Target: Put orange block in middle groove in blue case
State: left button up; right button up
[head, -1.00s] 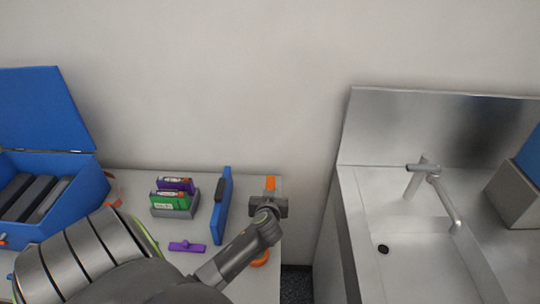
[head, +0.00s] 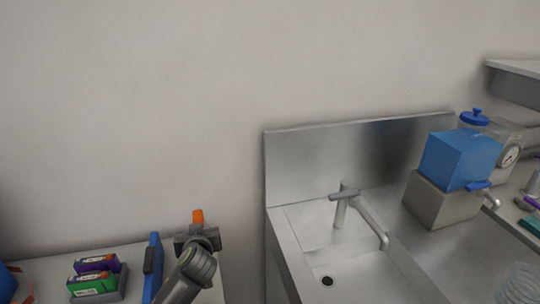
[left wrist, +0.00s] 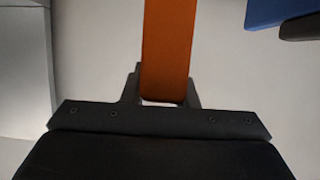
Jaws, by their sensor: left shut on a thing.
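My left gripper (head: 197,230) is shut on the orange block (head: 197,217). The block's top end sticks up above the fingers in the head view. In the left wrist view the orange block (left wrist: 168,50) stands out lengthwise from between the fingers (left wrist: 163,92). A blue piece (head: 6,284) shows at the left edge of the head view, cut off by the frame; it may be part of the blue case. The case's grooves are out of view. My right gripper is not in view.
A blue panel with a dark handle (head: 153,266) stands upright just left of my left gripper. Further left are green and purple packs (head: 92,284) in a grey holder. A steel sink (head: 340,275) is to the right, with a blue box (head: 460,158) beyond.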

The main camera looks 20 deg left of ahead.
pick_arm(q)
jog(key=d+r+m+t+h, duration=0.3)
jog(key=d+r+m+h, duration=0.5)
jog(key=d+r, duration=1.3)
jog(key=d, duration=0.2)
jog(key=shift+d+h, duration=0.3)
jog(key=shift+d, duration=0.1)
